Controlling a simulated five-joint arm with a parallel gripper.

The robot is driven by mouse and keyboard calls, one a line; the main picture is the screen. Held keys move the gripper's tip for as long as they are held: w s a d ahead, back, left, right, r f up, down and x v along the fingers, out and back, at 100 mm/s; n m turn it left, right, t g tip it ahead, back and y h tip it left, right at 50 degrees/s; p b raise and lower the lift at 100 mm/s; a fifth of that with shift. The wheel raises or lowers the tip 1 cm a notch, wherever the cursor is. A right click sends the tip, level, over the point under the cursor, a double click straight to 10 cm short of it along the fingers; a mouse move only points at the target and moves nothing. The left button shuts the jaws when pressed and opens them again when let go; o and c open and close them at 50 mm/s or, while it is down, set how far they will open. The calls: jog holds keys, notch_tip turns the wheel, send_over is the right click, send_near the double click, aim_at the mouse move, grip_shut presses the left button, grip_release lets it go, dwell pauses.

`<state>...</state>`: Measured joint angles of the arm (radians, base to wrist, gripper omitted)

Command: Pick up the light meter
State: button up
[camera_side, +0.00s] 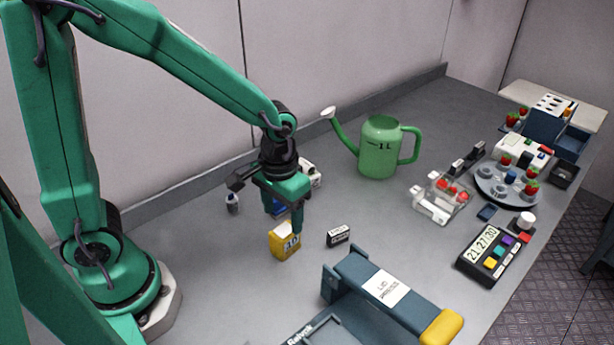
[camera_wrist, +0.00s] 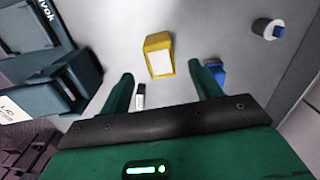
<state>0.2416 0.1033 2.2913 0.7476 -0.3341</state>
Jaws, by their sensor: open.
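A small yellow boxy device (camera_side: 284,241), which I take to be the light meter, stands on the grey bench. Dark digits show on its pale face in the side view. In the wrist view the yellow device (camera_wrist: 158,55) lies ahead of the space between my two fingers, with a pale panel facing the camera. My gripper (camera_side: 290,208) is open and points down, above and close to the yellow device. In the wrist view my gripper (camera_wrist: 165,80) has its green fingers spread with nothing held. Part of the device's top is hidden by a finger in the side view.
A small black box with a white label (camera_side: 338,236) lies right of the yellow device. A blue object (camera_wrist: 218,72) sits beside one finger. A small bottle (camera_side: 232,202), a green watering can (camera_side: 379,150) and a dark teal machine (camera_side: 350,277) stand around.

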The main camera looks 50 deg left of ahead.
aim_at(285, 229)
jog(key=shift+f, duration=1.3)
jog(key=shift+w+f, duration=0.15)
jog(key=shift+f, duration=2.45)
jog(key=c, duration=1.1)
jog(key=shift+c, duration=0.2)
jog(key=shift+r, duration=0.25)
